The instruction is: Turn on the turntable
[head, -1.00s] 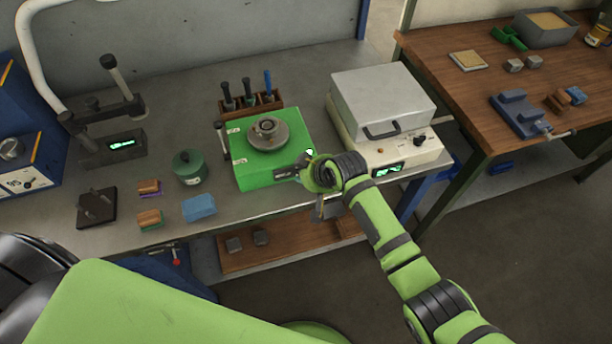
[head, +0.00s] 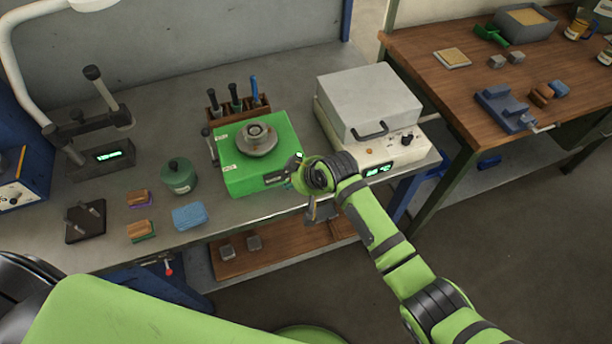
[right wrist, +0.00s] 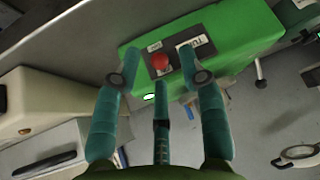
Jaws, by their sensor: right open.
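The turntable is a green box (head: 236,178) with a round grey plate (head: 257,141) on top, on the grey bench in the head view. In the right wrist view the green box (right wrist: 245,35) shows a red round button (right wrist: 161,62) beside a dark labelled panel (right wrist: 197,48). My right gripper (right wrist: 158,58) is open, its teal fingers spread on either side of the red button. I cannot tell whether they touch the box. In the head view my right arm hides the turntable's front right corner. My left gripper is not in view.
A grey-lidded hot box (head: 368,98) stands close on the turntable's right. A green jar (head: 179,177), a blue sponge (head: 190,216) and a tool rack (head: 240,110) surround it. A wooden table (head: 440,75) is further right. The bench's front edge lies below my right arm.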

